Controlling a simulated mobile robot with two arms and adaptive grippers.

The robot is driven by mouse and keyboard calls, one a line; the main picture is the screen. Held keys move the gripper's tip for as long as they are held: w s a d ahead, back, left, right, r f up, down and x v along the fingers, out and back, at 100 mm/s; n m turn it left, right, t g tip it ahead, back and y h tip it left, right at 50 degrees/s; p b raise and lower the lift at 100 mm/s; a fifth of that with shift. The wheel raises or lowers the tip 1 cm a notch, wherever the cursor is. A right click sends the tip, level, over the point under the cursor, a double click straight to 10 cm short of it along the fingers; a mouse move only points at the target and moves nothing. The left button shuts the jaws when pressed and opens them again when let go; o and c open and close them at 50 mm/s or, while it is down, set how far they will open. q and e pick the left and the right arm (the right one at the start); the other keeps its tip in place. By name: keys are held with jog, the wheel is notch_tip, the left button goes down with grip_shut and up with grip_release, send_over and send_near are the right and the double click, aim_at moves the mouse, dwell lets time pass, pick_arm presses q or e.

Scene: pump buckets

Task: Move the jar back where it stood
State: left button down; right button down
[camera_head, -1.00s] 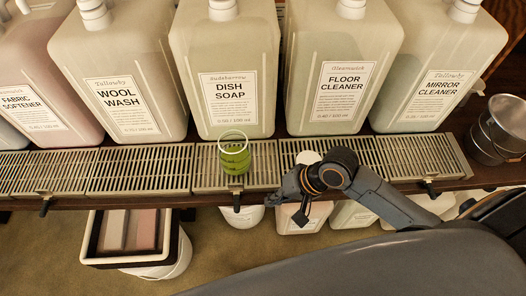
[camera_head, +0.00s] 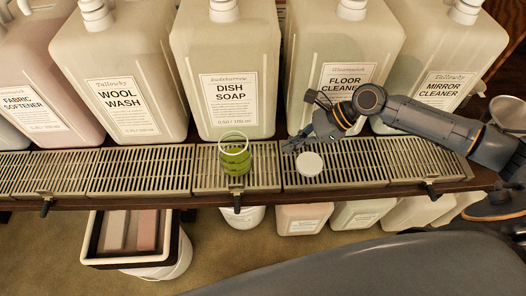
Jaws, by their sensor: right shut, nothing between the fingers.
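A clear glass jar (camera_head: 235,160) with green liquid in it stands upright on the drip grate (camera_head: 208,180) in front of the dish soap bucket (camera_head: 228,75). A white round lid (camera_head: 309,163) lies on the grate to the right of the jar. My right gripper (camera_head: 292,144) is shut and empty. Its fingertips are just behind and left of the lid, to the right of the jar and apart from it. My left gripper is out of view.
Large pump buckets stand in a row behind the grates, including wool wash (camera_head: 119,90) and floor cleaner (camera_head: 340,60). Metal cups (camera_head: 505,120) stand at the right end. A bin with a tray (camera_head: 135,262) and several bottles stand below the shelf. The left grates are clear.

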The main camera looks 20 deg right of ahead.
jog(key=x, duration=0.4)
jog(key=shift+a, duration=0.1)
jog(key=a, duration=0.1)
jog(key=w+a+p, duration=0.1)
jog(key=a, duration=0.1)
jog(key=shift+a+f, duration=0.15)
jog(key=shift+f, duration=0.1)
jog(key=shift+w+a+f, duration=0.1)
jog(key=shift+a, duration=0.4)
